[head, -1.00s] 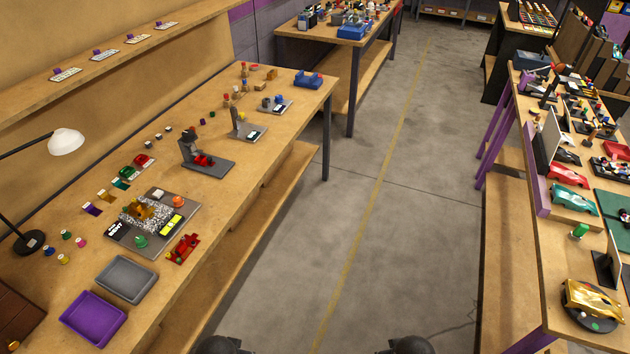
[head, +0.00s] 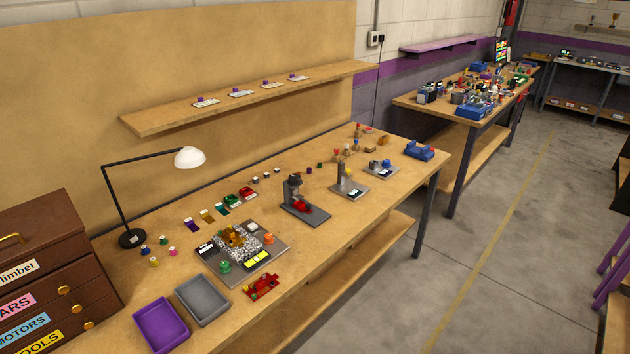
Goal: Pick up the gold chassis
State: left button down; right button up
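On the left workbench a small flat gold piece (head: 207,215) lies in a row between a purple piece (head: 191,225) and a green piece (head: 221,208). It is too small to tell whether it is a chassis. A gold-brown object (head: 239,239) sits on a black-and-white speckled patch of a grey board (head: 271,239), nearer the bench's front edge; its shape is unclear. Neither of my grippers is in view.
A purple tray (head: 161,325), a grey tray (head: 203,299) and a red car-like part (head: 261,287) lie along the near edge. A desk lamp (head: 188,158) and a brown drawer cabinet (head: 52,265) stand left. The floor (head: 480,270) to the right is clear.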

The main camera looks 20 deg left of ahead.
aim_at(230, 234)
jog(key=u, duration=1.2)
